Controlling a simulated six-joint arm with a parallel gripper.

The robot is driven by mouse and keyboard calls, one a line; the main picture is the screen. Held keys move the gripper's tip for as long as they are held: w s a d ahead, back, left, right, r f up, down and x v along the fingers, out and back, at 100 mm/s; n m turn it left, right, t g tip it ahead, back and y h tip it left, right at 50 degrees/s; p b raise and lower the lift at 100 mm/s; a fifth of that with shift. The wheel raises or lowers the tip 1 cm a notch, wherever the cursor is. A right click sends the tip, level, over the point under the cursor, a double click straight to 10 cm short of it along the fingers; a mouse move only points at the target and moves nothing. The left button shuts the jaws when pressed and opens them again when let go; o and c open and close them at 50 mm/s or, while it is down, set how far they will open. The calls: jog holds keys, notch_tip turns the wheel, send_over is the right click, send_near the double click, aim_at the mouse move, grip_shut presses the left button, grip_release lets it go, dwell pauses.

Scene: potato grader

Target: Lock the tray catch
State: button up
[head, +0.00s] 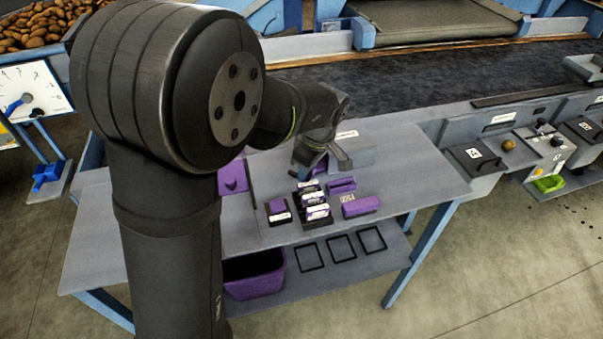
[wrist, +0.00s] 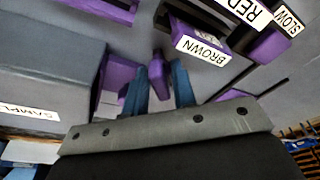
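My gripper (wrist: 160,78) has two blue fingers standing apart, with a narrow purple upright piece (wrist: 157,72) between them. The piece nearly fills the gap; I cannot tell whether the fingers press on it or only straddle it. I also cannot tell whether this piece is the tray catch. In the head view my gripper (head: 308,165) is low over the grey bench, beside the grey box and behind the labelled purple blocks. A purple block labelled BROWN (wrist: 202,45) sits close to the fingers in the wrist view. No catch is clearly recognisable in the head view.
A grey box labelled SAMPLE (wrist: 40,70) stands close on the left in the wrist view. Dark holders with RED (wrist: 243,10) and SLOW labels are at upper right. On the bench (head: 420,170), several purple blocks lie in front; its right end is clear. A purple bin (head: 255,275) sits below.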

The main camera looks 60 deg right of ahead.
jog(key=shift+r, duration=2.45)
jog(key=shift+m, duration=0.3)
